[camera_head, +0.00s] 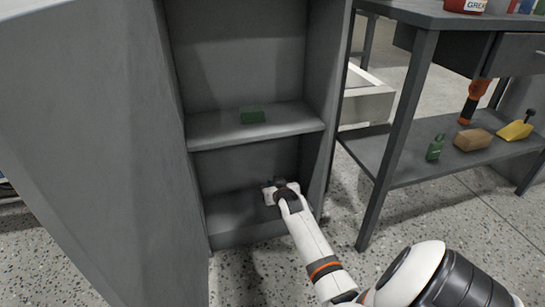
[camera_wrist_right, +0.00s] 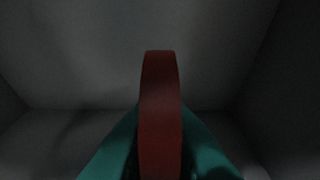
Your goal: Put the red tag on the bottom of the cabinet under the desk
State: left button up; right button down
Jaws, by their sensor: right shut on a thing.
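The grey open cabinet (camera_head: 197,130) stands left of the desk in the head view, with a middle shelf and a bottom compartment. My right gripper (camera_head: 271,188) reaches inside the bottom compartment, near its floor. In the right wrist view the red tag (camera_wrist_right: 160,110) stands upright between my teal fingers, which are shut on it. The compartment's dark walls and floor surround it. The tag cannot be made out in the head view, and I cannot tell whether it touches the floor. My left gripper is not in view.
The cabinet's side walls are close around my right gripper.

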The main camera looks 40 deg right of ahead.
notch_tip(320, 180, down, 4)
jog(key=b, duration=0.3)
jog(key=shift+r, duration=0.2)
jog(key=shift+f, duration=0.15)
jog(key=c, duration=1.4)
grip_release()
